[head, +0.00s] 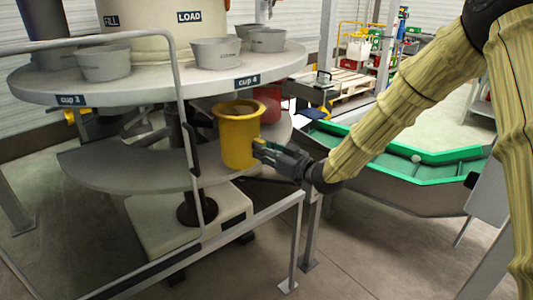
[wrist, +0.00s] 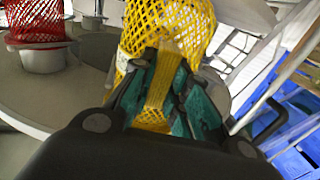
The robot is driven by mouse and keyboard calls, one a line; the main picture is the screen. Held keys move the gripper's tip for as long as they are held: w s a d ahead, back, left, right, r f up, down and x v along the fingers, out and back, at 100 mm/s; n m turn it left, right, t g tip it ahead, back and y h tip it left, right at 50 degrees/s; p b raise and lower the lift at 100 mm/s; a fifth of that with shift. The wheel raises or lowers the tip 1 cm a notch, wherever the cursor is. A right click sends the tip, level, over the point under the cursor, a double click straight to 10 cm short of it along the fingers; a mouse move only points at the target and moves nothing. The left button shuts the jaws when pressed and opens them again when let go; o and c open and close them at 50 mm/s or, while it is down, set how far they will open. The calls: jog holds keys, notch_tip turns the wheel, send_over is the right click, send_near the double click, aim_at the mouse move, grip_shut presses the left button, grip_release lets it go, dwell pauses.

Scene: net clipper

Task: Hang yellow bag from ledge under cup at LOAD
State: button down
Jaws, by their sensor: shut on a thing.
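The yellow bag (head: 239,138) is an upright, open-topped mesh bag in the middle of the head view, just below the rim of the round upper table (head: 150,90) near the "cup 4" label. My gripper (head: 262,152) comes in from the right and is shut on its side. In the wrist view the yellow mesh (wrist: 160,40) runs down between the teal finger pads (wrist: 165,95). The LOAD sign (head: 189,16) is on the central drum. Several grey cups (head: 215,53) sit on the upper table. Whether the bag touches a ledge cannot be told.
A lower grey shelf (head: 110,168) lies beneath the upper table. A red bag (head: 268,100) is behind the yellow one, and a red mesh bag (wrist: 35,25) shows in the wrist view. A metal rail (head: 250,222) runs in front. A green-rimmed trough (head: 400,185) is at right.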

jog(key=shift+w+d+x, duration=0.25)
jog(key=shift+w+x, duration=0.05)
jog(key=shift+x, duration=1.55)
jog(key=shift+w+d+x, duration=0.3)
jog(key=shift+x, duration=1.55)
jog(key=shift+w+d+x, duration=0.25)
jog(key=shift+w+x, duration=0.05)
jog(key=shift+x, duration=1.55)
jog(key=shift+f+b, duration=0.2)
jog(key=shift+b, duration=0.1)
jog(key=c, duration=1.3)
grip_release()
jog(key=v, duration=1.2)
